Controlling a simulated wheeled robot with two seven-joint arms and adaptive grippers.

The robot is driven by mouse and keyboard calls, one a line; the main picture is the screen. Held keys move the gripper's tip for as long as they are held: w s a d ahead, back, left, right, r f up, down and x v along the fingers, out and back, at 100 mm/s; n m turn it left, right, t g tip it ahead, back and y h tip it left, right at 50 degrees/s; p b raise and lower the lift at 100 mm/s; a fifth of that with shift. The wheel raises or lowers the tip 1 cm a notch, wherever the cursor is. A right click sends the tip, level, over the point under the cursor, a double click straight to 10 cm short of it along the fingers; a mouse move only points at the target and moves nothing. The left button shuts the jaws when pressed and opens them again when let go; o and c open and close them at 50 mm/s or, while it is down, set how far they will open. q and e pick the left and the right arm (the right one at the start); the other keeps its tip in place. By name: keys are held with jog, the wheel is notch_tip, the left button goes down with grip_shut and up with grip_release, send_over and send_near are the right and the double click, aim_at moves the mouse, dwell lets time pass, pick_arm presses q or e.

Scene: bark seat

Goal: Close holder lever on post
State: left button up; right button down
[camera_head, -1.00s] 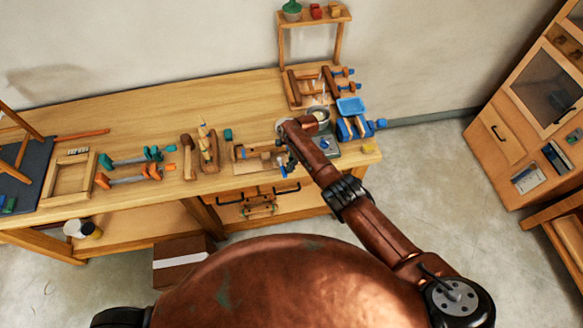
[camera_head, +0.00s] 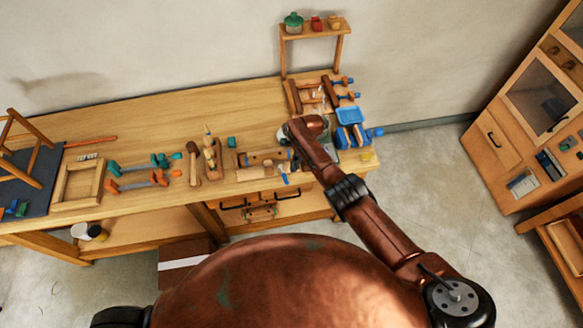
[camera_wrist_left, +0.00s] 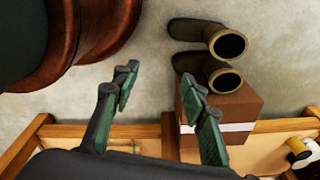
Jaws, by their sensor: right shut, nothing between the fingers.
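My right gripper (camera_head: 291,163) is at the front edge of the workbench, below my copper right wrist. It is small and partly hidden by the wrist, and its fingers look shut and empty. A small blue piece (camera_head: 284,179) sits just below it at the bench front; whether this is the holder lever I cannot tell. The holder and its post cannot be made out clearly; my right arm covers that part of the bench. My left gripper (camera_wrist_left: 160,84) shows in the left wrist view with its green-padded fingers wide apart and nothing between them.
A small shelf (camera_head: 313,34) stands at the back. Boots (camera_wrist_left: 205,37) and a brown box (camera_wrist_left: 235,108) are near my left gripper.

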pick_arm(q)
jog(key=shift+w+r+p, duration=0.65)
jog(key=shift+w+r, duration=0.2)
jog(key=shift+r, duration=0.25)
pick_arm(e)
jog(key=v, duration=0.3)
jog(key=shift+d+r, duration=0.1)
pick_arm(q)
jog(key=shift+s, duration=0.15)
